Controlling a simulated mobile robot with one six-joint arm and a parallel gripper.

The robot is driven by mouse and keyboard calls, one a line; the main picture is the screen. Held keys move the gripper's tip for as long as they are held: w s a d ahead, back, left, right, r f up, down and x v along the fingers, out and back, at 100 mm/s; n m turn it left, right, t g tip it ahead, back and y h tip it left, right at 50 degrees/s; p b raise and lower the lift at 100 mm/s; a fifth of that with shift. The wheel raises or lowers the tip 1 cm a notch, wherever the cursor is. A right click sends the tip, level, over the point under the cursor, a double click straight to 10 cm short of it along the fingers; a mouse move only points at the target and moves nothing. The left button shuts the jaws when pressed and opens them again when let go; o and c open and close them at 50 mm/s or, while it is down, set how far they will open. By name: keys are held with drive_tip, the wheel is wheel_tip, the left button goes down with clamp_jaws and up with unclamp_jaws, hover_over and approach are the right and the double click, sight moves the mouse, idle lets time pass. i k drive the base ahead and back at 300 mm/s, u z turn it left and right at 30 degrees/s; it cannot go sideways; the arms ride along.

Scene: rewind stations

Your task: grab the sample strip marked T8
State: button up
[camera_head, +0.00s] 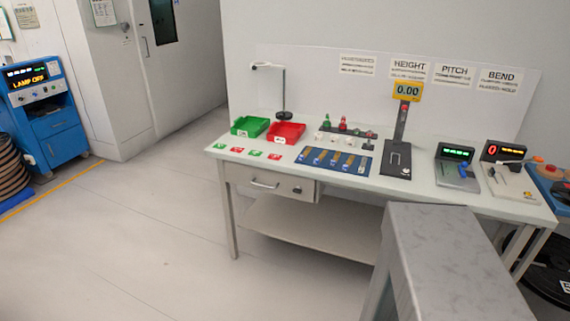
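Several narrow brown strips (335,160) lie side by side on a blue rack (361,172) near the front middle of the white workbench (230,158). They look like sample strips. Their markings are too small to read, so I cannot tell which one is T8. My gripper is not in view.
Green (249,126) and red (285,133) bins, a lamp stand (283,92) and a height gauge (398,155) stand on the bench. Pitch (455,165) and bend (510,178) instruments are at right. A grey flat-topped structure (455,255) blocks the lower right.

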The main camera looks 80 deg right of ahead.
sight(301, 158)
drive_tip(key=u, duration=0.75)
drive_tip(key=k, duration=2.1)
drive_tip(key=z, duration=0.7)
